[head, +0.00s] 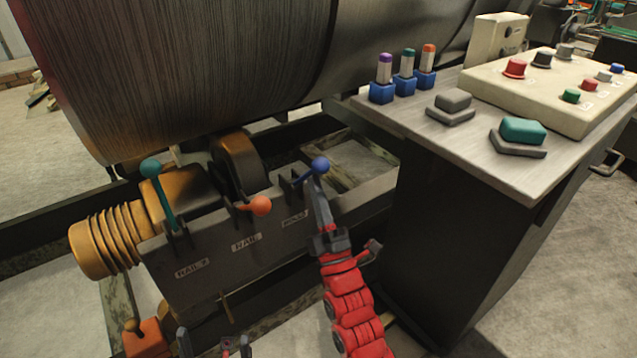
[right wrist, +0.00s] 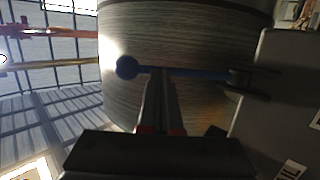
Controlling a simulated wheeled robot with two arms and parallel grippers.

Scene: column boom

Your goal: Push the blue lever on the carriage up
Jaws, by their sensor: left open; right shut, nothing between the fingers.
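The blue lever (head: 319,166) is on the carriage (head: 215,255), at its right end. Its ball stands above the carriage's top edge, and its short arm slopes down left to the pivot. My right gripper (head: 317,188) is shut and empty, with its fingertips right by the lever, just below the ball. In the right wrist view the blue lever (right wrist: 195,73) lies across the tips of the shut fingers (right wrist: 161,78); whether they touch it I cannot tell. My left gripper (head: 214,344) is open at the bottom edge, low in front of the carriage, partly cut off.
A teal lever (head: 151,168) and an orange lever (head: 260,205) stand on the same carriage, left of the blue one. A large dark drum (head: 240,70) hangs behind. A console (head: 450,220) with buttons and switches stands close on the right of my right arm.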

